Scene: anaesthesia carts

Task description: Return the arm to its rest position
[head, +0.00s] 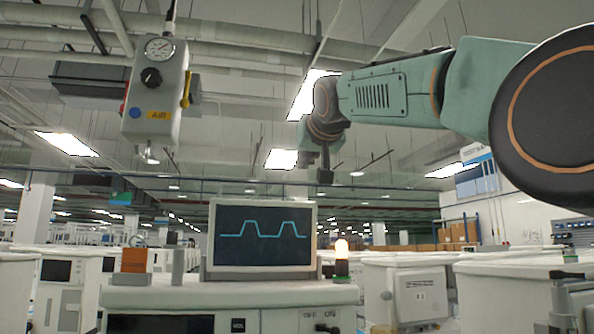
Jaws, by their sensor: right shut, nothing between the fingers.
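My right arm (390,92) comes in from the right, raised high and reaching toward the middle of the head view. My right gripper (325,176) hangs from its dark wrist, pointing down, small and shut with nothing in it. It is above and to the right of the monitor's screen, apart from everything. My left gripper is not in the head view.
A cart (230,296) stands ahead with a monitor (262,239) showing a blue trace, an orange box (134,260) and a lit lamp (341,258). A grey gauge box (156,95) hangs at upper left. More carts (408,291) stand at both sides.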

